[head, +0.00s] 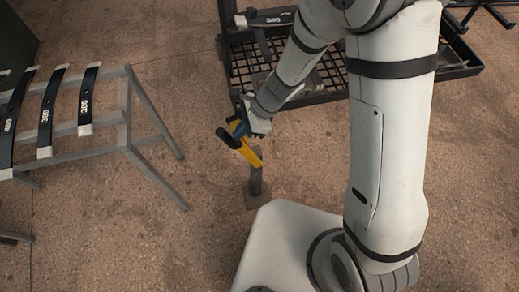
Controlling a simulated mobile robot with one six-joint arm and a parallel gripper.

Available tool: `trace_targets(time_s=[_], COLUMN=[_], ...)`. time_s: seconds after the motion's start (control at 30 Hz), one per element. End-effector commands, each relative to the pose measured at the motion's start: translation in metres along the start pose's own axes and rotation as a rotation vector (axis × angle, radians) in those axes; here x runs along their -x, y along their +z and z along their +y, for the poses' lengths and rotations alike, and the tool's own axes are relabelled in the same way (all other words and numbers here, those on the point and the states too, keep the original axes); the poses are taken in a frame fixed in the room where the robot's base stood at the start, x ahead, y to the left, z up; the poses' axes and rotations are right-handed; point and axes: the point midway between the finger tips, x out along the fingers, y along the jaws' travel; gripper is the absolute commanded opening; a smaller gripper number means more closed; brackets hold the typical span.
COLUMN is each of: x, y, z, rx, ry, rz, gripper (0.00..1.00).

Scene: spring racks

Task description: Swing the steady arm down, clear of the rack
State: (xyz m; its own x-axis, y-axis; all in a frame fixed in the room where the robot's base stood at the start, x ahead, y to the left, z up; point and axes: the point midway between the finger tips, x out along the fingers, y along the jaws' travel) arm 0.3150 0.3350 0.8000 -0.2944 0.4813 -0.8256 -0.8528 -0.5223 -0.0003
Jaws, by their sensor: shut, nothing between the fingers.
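The steady arm (250,154) looks to be the yellow bar in the middle of the head view. It slopes from a black end at upper left down to the top of a short dark post (257,184) with a floor plate. My gripper (237,130) is at the bar's upper end, overlapping it in the picture; I cannot tell whether they touch. The fingers are small and partly hidden, and nothing shows held between them. The dark mesh-floored rack (238,78) stands behind, with a dark leaf spring (272,19) lying across its top.
A grey metal stand (124,112) at the left bears several dark curved springs with white ends. My white arm covers much of the right side. Brown floor is open between stand and post.

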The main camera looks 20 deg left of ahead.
Motion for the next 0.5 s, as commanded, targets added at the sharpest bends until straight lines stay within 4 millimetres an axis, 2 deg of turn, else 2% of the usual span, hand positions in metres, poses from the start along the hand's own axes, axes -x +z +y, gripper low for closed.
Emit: trace_targets(time_s=[0.5], x=[-0.012], y=[0.018], z=[0.000], rx=[0.000], ry=[0.000], rz=[-0.001], gripper=[0.00])
